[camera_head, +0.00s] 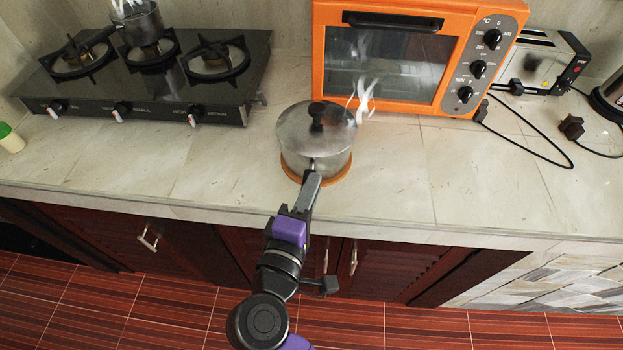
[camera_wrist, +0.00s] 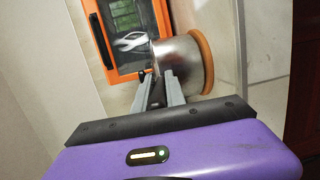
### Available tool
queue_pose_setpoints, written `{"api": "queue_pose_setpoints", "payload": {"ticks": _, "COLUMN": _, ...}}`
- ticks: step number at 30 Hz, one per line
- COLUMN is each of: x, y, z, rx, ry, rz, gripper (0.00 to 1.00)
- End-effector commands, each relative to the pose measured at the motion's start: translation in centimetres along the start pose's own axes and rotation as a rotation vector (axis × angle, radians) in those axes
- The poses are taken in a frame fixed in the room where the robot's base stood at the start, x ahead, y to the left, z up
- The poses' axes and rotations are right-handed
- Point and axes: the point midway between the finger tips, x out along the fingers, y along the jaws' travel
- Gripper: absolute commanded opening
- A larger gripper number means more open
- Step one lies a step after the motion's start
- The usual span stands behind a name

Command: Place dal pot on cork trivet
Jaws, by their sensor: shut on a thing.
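The dal pot (camera_head: 316,138) is a steel saucepan with a lid, a black knob and steam rising from it. It is upright over the round cork trivet (camera_head: 333,179), whose orange-brown edge shows below the pot's base. In the wrist view the pot (camera_wrist: 181,62) meets or nearly meets the trivet (camera_wrist: 206,60); I cannot tell whether there is a small gap. My gripper (camera_head: 311,180) is shut on the pot's handle, which points toward the counter's front edge. In the wrist view the gripper's fingers (camera_wrist: 160,90) close around the dark handle.
An orange toaster oven (camera_head: 412,50) stands behind the pot to the right. A black gas stove (camera_head: 150,75) with another steaming pot (camera_head: 140,25) is on the left. A steel toaster (camera_head: 545,62) and a cable lie at the right. The counter (camera_head: 390,190) right of the trivet is clear.

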Motion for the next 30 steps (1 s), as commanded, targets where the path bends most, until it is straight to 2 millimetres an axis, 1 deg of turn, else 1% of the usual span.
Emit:
{"api": "queue_pose_setpoints", "payload": {"ticks": 1, "x": 0.01, "y": 0.38, "z": -0.06, "rx": 0.004, "ry": 0.001, "rz": 0.01, "gripper": 0.0}}
{"api": "queue_pose_setpoints", "payload": {"ticks": 13, "x": 0.07, "y": 0.0, "z": -0.04, "rx": 0.005, "ry": 0.0, "rz": 0.011, "gripper": 0.0}}
{"api": "queue_pose_setpoints", "payload": {"ticks": 14, "x": 0.08, "y": -0.53, "z": 0.03, "rx": -0.001, "ry": -0.001, "rz": 0.001, "gripper": 0.17}}
{"api": "queue_pose_setpoints", "payload": {"ticks": 15, "x": 0.07, "y": -0.46, "z": 0.03, "rx": -0.001, "ry": -0.001, "rz": 0.001, "gripper": 0.25}}
{"api": "queue_pose_setpoints", "payload": {"ticks": 17, "x": 0.06, "y": -0.46, "z": 0.02, "rx": -0.001, "ry": -0.001, "rz": 0.001, "gripper": 0.37}}
{"api": "queue_pose_setpoints", "payload": {"ticks": 25, "x": 0.06, "y": -0.44, "z": 0.02, "rx": -0.001, "ry": -0.001, "rz": 0.001, "gripper": 0.37}}
{"api": "queue_pose_setpoints", "payload": {"ticks": 28, "x": 0.01, "y": -0.11, "z": 0.01, "rx": 0.0, "ry": 0.0, "rz": 0.001, "gripper": 0.37}}
{"api": "queue_pose_setpoints", "payload": {"ticks": 30, "x": -0.46, "y": -0.24, "z": -0.03, "rx": 0.0, "ry": 0.001, "rz": 0.001, "gripper": 0.37}}
